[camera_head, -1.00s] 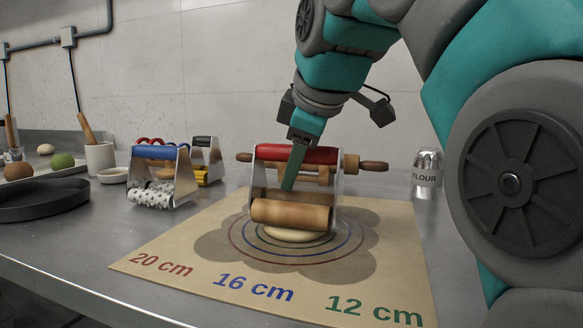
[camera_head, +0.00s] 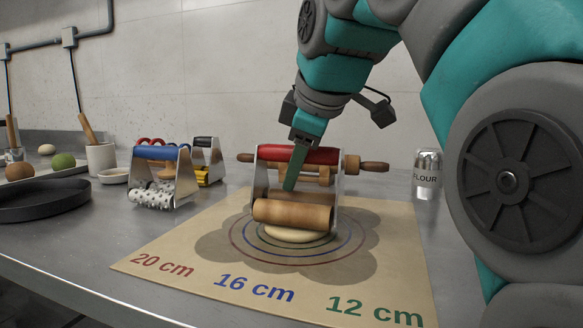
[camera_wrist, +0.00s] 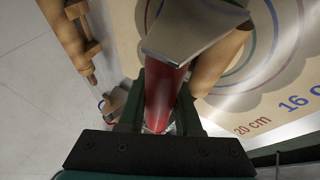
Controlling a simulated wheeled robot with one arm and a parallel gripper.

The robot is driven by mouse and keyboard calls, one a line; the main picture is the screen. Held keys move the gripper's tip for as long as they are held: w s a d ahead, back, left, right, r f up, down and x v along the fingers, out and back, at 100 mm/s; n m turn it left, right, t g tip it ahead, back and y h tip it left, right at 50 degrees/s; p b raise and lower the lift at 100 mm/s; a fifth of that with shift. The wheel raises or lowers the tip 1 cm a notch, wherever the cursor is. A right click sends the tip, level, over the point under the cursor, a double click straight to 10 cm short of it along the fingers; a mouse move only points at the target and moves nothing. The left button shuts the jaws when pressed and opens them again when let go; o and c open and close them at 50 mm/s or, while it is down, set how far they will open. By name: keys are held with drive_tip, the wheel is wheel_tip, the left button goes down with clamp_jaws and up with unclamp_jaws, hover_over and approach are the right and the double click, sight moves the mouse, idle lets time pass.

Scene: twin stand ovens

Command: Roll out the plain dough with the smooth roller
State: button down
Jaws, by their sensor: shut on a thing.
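The smooth wooden roller (camera_head: 293,213) hangs in a metal frame with a red handle (camera_head: 298,154). My gripper (camera_head: 294,170) is shut on the red handle; the handle also shows between the fingers in the wrist view (camera_wrist: 165,95). The plain dough (camera_head: 294,235) is a pale, flattened round on the mat (camera_head: 190,247), inside the printed rings. The roller is directly over the dough's back part and hides it; I cannot tell whether they touch. In the wrist view the roller (camera_wrist: 220,60) is partly hidden by the frame's end plate.
A studded roller with a blue handle (camera_head: 155,153) and a roller with a black handle stand to the left. A wooden rolling pin (camera_head: 372,166) lies behind. A flour can (camera_head: 426,174) stands right of the mat. A dark round pan (camera_head: 42,200) is far left.

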sight(290, 149)
drive_tip(key=shift+s+a, duration=0.2)
drive_tip(key=shift+s, duration=0.35)
drive_tip(key=shift+s+a, duration=0.15)
drive_tip(key=shift+s, duration=0.35)
drive_tip(key=shift+w+d+r+p, duration=0.15)
drive_tip(key=shift+w+d, duration=0.1)
drive_tip(key=shift+w, duration=0.4)
drive_tip(key=shift+w+d+p, duration=0.15)
drive_tip(key=shift+w+d, duration=0.05)
drive_tip(key=shift+w, duration=0.45)
drive_tip(key=shift+s+a+f+b, duration=0.15)
drive_tip(key=shift+s+a+b, duration=0.1)
drive_tip(key=shift+s, duration=0.4)
drive_tip(key=shift+s+a+f+b, duration=0.1)
drive_tip(key=shift+s+a, duration=0.15)
drive_tip(key=shift+s, duration=0.4)
drive_tip(key=shift+r+p, duration=2.25)
drive_tip(key=shift+r, duration=0.9)
drive_tip(key=shift+f, duration=0.15)
drive_tip(key=shift+f+b, duration=1.8)
drive_tip(key=shift+f, duration=0.6)
